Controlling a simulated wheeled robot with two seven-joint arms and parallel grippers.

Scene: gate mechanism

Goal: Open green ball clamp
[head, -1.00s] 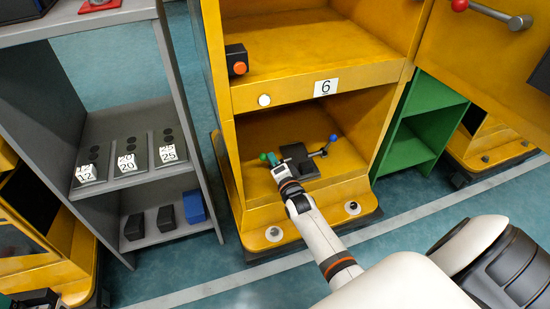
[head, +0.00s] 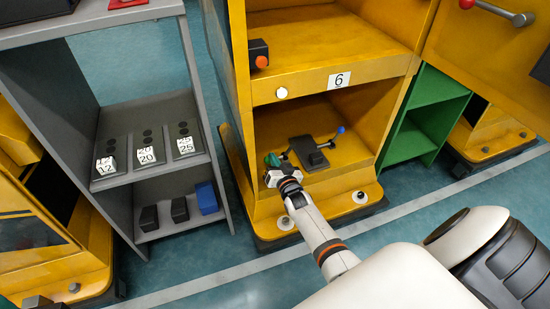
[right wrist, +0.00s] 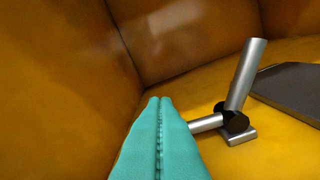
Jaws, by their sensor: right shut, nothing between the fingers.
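The clamp's dark base (head: 315,155) lies on the floor of the lower compartment of the yellow cabinet. A rod with a blue ball (head: 341,129) rises at its right. A short rod (head: 287,153) shows at its left, near my right gripper (head: 272,162). I cannot make out the green ball apart from the teal fingers. In the right wrist view, the shut, empty fingers (right wrist: 160,105) cover the left end of a thin metal rod (right wrist: 205,124). This rod meets a thicker upright rod (right wrist: 245,75) at a black joint (right wrist: 234,118). My left gripper is out of view.
Compartment walls (right wrist: 60,60) stand close around the right gripper. A shelf edge with the label 6 (head: 339,80) is above it. A black box with an orange button (head: 259,54) sits on the upper shelf. A grey shelf (head: 145,180) stands left, a green one (head: 425,120) right.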

